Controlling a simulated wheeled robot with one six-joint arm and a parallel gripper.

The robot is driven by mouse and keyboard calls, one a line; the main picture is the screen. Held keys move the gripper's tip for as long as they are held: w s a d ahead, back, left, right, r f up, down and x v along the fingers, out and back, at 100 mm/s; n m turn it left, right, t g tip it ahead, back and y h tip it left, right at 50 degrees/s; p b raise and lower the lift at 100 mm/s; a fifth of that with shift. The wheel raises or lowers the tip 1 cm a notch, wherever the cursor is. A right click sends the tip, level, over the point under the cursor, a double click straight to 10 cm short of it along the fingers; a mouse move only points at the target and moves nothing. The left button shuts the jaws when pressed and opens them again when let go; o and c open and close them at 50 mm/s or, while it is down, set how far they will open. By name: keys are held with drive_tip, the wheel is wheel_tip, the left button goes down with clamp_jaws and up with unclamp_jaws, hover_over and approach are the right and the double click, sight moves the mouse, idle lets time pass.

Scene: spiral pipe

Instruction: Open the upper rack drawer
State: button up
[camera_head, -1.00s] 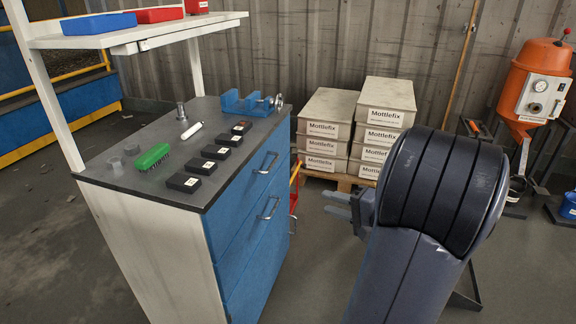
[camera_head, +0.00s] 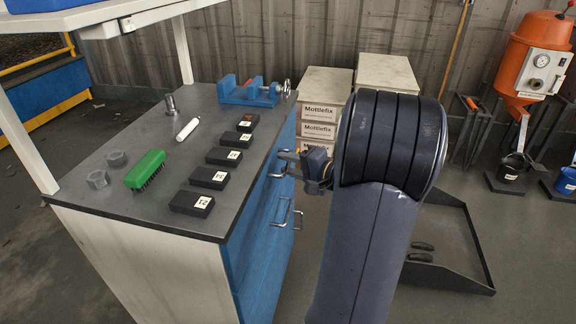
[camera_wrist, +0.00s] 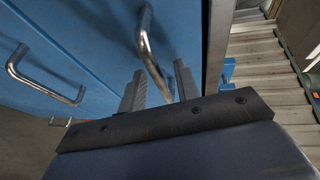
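The rack is a blue cabinet with a dark worktop (camera_head: 120,190) and bar handles on its front. The upper drawer (camera_wrist: 185,30) is blue and looks closed. Its metal handle (camera_wrist: 148,45) runs down between my fingers in the wrist view. My gripper (camera_wrist: 160,72) is open, with one finger on each side of the handle's near end; I cannot tell whether they touch it. In the head view my gripper (camera_head: 288,164) is at the upper handle and partly covers it. The lower drawer's handle (camera_head: 291,214) is free, and shows at left in the wrist view (camera_wrist: 40,80).
On the worktop are a green brush (camera_head: 146,169), several black labelled blocks (camera_head: 208,177), a white cylinder (camera_head: 188,129) and a blue vise (camera_head: 248,93). Stacked boxes (camera_head: 320,112) stand behind. A dark frame (camera_head: 465,270) lies on the floor at right. Floor right of the cabinet is partly hidden by my arm.

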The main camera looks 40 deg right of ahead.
drive_tip(key=shift+w+a, duration=0.1)
drive_tip(key=shift+w, duration=0.1)
drive_tip(key=shift+c, duration=0.5)
clamp_jaws()
